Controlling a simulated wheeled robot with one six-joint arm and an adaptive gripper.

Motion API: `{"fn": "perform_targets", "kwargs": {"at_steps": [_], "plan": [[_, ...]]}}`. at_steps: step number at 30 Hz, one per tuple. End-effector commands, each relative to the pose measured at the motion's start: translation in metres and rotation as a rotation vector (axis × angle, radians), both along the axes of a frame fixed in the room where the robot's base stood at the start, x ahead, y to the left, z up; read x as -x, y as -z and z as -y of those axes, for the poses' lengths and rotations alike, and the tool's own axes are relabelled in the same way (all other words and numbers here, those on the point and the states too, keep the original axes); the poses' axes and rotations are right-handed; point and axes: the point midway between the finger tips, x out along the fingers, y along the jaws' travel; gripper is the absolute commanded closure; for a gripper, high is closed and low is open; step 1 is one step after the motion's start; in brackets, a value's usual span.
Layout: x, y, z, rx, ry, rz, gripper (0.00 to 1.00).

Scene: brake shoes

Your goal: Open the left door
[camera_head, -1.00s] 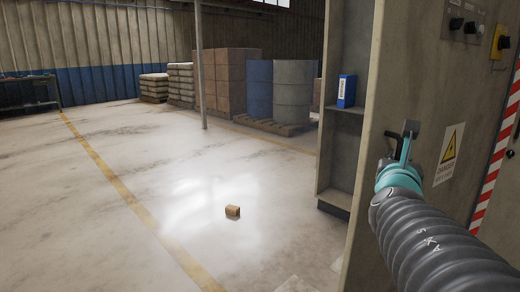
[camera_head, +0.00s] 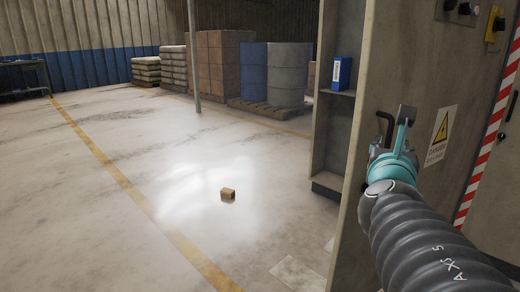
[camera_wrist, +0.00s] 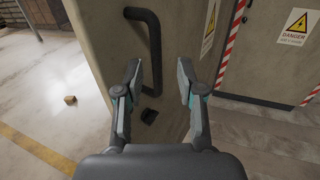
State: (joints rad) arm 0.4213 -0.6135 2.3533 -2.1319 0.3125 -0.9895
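A beige cabinet panel (camera_head: 400,60) with a dark bar handle (camera_head: 385,125) stands at the right in the head view; I cannot tell for sure that it is the left door. In the wrist view the handle (camera_wrist: 152,45) is an upright curved bar on the panel (camera_wrist: 103,45), with a small black fitting (camera_wrist: 149,116) below it. My gripper (camera_wrist: 160,85) is open and empty.
A small cardboard box (camera_head: 228,194) lies on the floor. Drums (camera_head: 288,72) and stacked boxes (camera_head: 218,65) stand behind. Danger signs (camera_head: 441,133) and red-white striping (camera_head: 490,140) are at right. Floor at left is mostly clear.

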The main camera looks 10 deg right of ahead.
Motion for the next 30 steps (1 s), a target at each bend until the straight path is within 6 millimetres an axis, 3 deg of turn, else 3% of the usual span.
{"fn": "perform_targets", "kwargs": {"at_steps": [16, 30], "plan": [[0.05, -0.001, -0.043, 0.002, -0.003, 0.005, 0.62], [0.059, 0.0, -0.048, -0.001, 0.0, -0.001, 0.62]]}}
